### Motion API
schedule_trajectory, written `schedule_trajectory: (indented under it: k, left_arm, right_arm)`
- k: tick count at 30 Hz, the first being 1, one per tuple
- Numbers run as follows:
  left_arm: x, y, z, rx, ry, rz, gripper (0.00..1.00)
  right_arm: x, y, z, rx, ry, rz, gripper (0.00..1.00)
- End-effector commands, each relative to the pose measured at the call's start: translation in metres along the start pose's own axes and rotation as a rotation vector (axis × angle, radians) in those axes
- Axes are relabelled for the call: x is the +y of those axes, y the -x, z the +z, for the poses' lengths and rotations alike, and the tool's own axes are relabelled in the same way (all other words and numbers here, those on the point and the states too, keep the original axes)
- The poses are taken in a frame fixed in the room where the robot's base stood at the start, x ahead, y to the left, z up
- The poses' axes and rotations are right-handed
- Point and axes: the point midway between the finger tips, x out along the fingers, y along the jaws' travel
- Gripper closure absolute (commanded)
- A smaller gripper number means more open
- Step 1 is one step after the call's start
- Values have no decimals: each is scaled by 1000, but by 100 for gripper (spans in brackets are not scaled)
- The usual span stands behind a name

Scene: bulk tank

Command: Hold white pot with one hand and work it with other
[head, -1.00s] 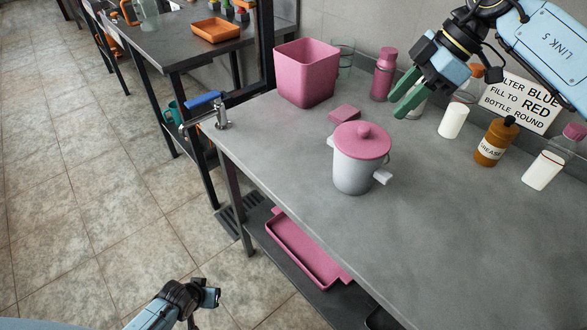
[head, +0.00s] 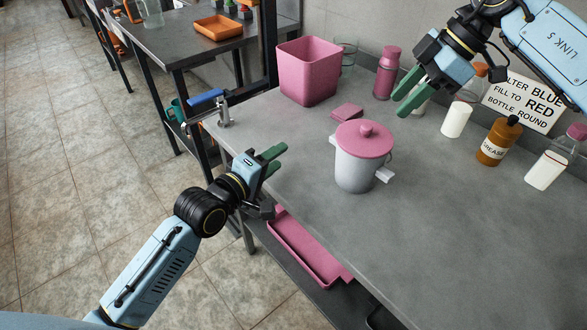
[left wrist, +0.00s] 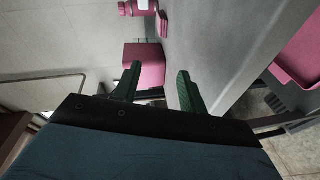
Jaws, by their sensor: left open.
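The white pot (head: 355,173) stands upright on the grey worktop. It has a pink lid (head: 364,139) with a round knob and white handles low on the right and upper left. My left gripper (head: 281,160) is open and empty at the worktop's front edge, left of the pot and apart from it. Its green fingers (left wrist: 158,88) also show in the left wrist view, with nothing between them; the pot is not visible there. My right gripper (head: 399,106) hangs over the back of the worktop, behind and right of the pot. Its fingers look apart and empty.
A pink bin (head: 307,72), a pink block (head: 346,112) and a pink bottle (head: 386,75) stand behind the pot. A brown grease bottle (head: 497,142) and white-filled bottles are at right. A pink tray (head: 300,250) sits below.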

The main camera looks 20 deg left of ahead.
Motion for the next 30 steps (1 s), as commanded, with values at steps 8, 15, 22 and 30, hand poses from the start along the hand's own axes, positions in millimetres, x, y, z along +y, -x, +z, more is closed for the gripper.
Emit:
schedule_trajectory:
  k: [8,15,22,30]
  left_arm:
    - [19,2,50,-68,217,151,58]
    - [25,-22,54,-70,230,163,58]
    - [32,-67,56,-70,228,161,58]
    - [39,-111,58,-70,227,159,58]
  right_arm:
    - [0,0,0,0,0,0,64]
    - [0,0,0,0,0,0,64]
    - [0,0,0,0,0,0,64]
    - [0,0,0,0,0,0,64]
